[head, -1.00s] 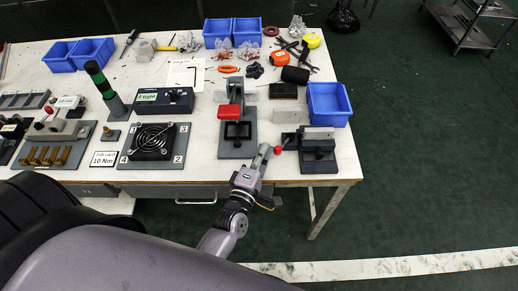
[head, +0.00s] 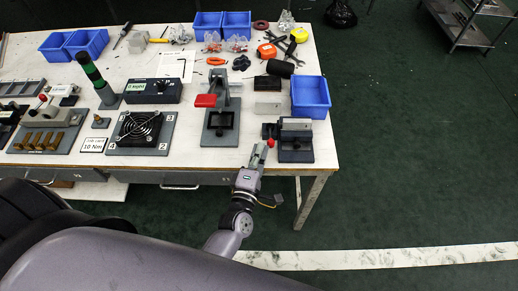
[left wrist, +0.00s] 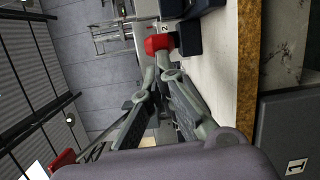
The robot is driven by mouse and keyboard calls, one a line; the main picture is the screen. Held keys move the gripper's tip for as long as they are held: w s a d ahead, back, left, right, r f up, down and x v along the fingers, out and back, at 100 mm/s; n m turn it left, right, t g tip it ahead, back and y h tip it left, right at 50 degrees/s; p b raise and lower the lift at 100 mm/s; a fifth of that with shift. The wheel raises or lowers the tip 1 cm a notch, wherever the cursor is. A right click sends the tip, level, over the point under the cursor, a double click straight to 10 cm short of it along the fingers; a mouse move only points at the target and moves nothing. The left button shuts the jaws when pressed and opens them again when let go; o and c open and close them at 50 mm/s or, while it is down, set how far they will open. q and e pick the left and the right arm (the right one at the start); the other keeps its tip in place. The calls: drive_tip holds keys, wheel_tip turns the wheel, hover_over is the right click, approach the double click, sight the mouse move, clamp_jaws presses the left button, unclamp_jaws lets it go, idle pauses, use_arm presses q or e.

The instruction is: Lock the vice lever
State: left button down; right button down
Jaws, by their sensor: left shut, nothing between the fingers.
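The vice (head: 296,154) stands at the right front corner of the table, a dark block with a pale grey jaw. Its lever ends in a red knob (head: 271,143) at the vice's front left. My left gripper (head: 261,153) is shut and empty, its fingertips close beside the knob on the left. In the left wrist view the red knob (left wrist: 159,43) is just beyond the fingertips (left wrist: 160,76), with the dark vice (left wrist: 201,33) behind it. I cannot tell whether the fingers touch the knob or lever. My right gripper is not in view.
A clamp fixture with a red pad (head: 205,101) stands left of the vice. A blue bin (head: 310,97) is behind it. The table's front edge (head: 318,170) runs just below the vice. A fan plate (head: 142,131) lies further left. Green floor is open to the right.

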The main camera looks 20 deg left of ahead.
use_arm(q)
drive_tip(key=shift+d, duration=0.5)
drive_tip(key=s, duration=1.2)
drive_tip(key=shift+d+r, duration=0.2)
drive_tip(key=shift+d, duration=0.25)
